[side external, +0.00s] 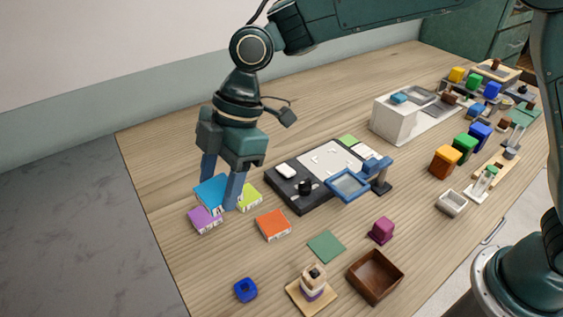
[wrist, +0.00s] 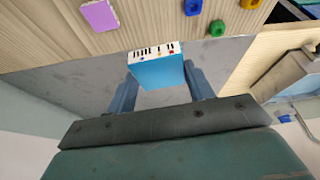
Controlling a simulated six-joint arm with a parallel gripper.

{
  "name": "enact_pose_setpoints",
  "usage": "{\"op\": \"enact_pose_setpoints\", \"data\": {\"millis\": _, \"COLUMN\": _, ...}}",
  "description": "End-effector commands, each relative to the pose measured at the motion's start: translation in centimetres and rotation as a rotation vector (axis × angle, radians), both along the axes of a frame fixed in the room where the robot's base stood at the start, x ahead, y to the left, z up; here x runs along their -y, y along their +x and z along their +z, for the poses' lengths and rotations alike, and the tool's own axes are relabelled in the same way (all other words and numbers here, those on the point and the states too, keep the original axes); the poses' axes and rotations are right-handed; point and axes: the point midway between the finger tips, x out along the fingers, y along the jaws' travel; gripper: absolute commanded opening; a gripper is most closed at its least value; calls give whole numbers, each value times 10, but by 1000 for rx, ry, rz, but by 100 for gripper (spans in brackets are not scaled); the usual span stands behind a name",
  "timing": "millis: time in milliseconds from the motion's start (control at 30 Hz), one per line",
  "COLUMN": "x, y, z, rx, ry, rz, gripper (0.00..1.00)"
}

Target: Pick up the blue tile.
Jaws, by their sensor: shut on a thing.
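The blue tile (side external: 209,190) has a blue face and a white edge. In the wrist view, the tile (wrist: 157,72) shows dark bars and small coloured marks along that edge. My gripper (side external: 221,190) is shut on it, with one blue finger on each side. In the side view the tile overlaps the purple tile (side external: 205,221) and appears raised and slightly tilted. In the wrist view my gripper (wrist: 160,82) holds it apart from the purple tile (wrist: 99,15). The fingers hide part of the tile in the side view.
A yellow-green tile (side external: 250,199) and an orange tile (side external: 273,226) lie close by. A dark tray (side external: 283,196) and blue-framed stand (side external: 350,185) are to the right. The table's left edge is near.

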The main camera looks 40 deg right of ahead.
Motion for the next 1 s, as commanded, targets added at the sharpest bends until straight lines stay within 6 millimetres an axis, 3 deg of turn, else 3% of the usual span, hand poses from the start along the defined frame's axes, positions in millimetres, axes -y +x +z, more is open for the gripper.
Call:
{"op": "enact_pose_setpoints", "data": {"millis": 300, "x": 0, "y": 0, "z": 24, "rx": 1, "ry": 1, "rz": 0, "gripper": 26}}
{"op": "enact_pose_setpoints", "data": {"millis": 1000, "x": 0, "y": 0, "z": 24, "rx": 0, "ry": 0, "rz": 0, "gripper": 26}}
